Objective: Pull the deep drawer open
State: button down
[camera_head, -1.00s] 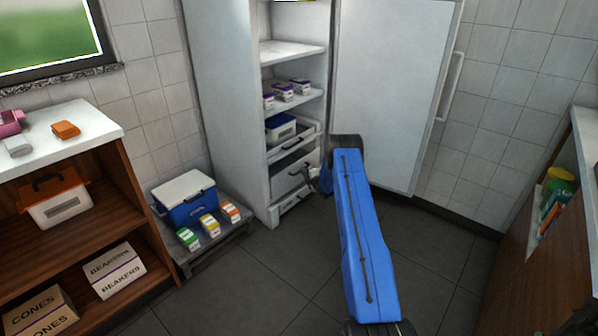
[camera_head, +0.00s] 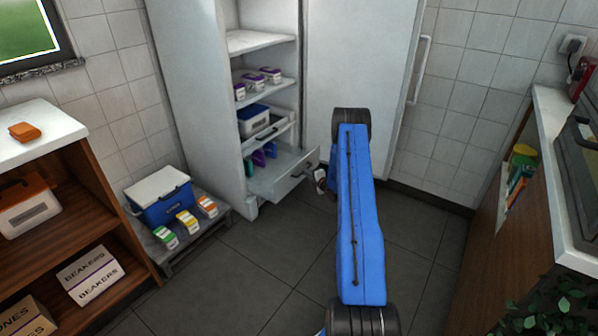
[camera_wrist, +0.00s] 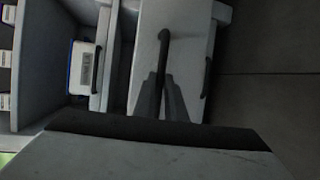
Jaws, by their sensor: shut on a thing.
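The deep drawer (camera_head: 287,186) is low in the tall white fridge and stands pulled out, with its inside showing from above. My gripper (camera_head: 320,181) is at the drawer's front, partly hidden by my blue arm in the head view. In the wrist view, the two dark fingers of my gripper (camera_wrist: 166,92) are shut on the dark drawer handle (camera_wrist: 163,45). The pale drawer front (camera_wrist: 187,20) lies behind the handle. Purple, blue and green things (camera_head: 259,158) show in the drawer, partly hidden.
The fridge door (camera_head: 360,60) stands open to the right. A blue and white cool box (camera_head: 160,200) and small cartons (camera_head: 187,222) sit on a low pallet at the left. A wooden counter (camera_head: 540,190) is at the right. Floor in front of the drawer is clear.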

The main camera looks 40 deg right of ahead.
jog(key=shift+s+d, duration=0.25)
jog(key=shift+s, duration=0.5)
jog(key=shift+s+d, duration=0.3)
jog(key=shift+s, duration=0.45)
jog(key=shift+s+d, duration=0.25)
jog(key=shift+s, duration=0.5)
jog(key=c, duration=1.8)
grip_release()
jog(key=s+r, duration=0.3)
jog(key=s, duration=1.4)
jog(key=shift+a, duration=0.4)
jog(key=shift+r, duration=0.1)
